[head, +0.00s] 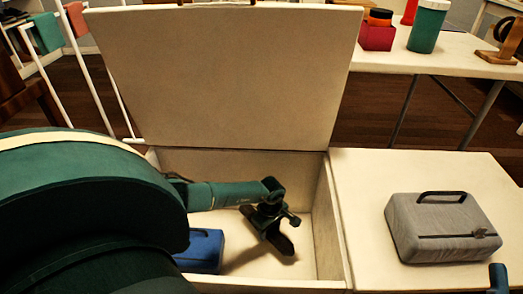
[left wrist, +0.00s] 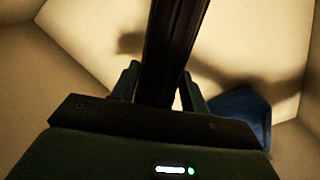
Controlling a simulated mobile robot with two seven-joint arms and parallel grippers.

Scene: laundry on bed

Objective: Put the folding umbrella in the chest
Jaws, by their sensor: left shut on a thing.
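The chest (head: 337,240) stands open in the head view, its pale lid (head: 225,75) raised at the back. My left gripper (head: 268,212) is inside the chest opening and shut on the dark folding umbrella (head: 272,238). In the left wrist view the umbrella (left wrist: 172,50) is a long black shape between the two fingers (left wrist: 165,90), with its shadow on the pale chest inside. Whether the umbrella touches the chest floor cannot be told. A small teal part of my right gripper (head: 498,278) shows at the lower right edge; its jaws cannot be made out.
A blue case (head: 203,251) lies in the chest at the left, partly hidden by my arm. A grey case with a black handle (head: 442,228) lies on the pale surface right of the chest. A table (head: 440,60) behind holds a green canister (head: 428,27) and a red box (head: 376,37).

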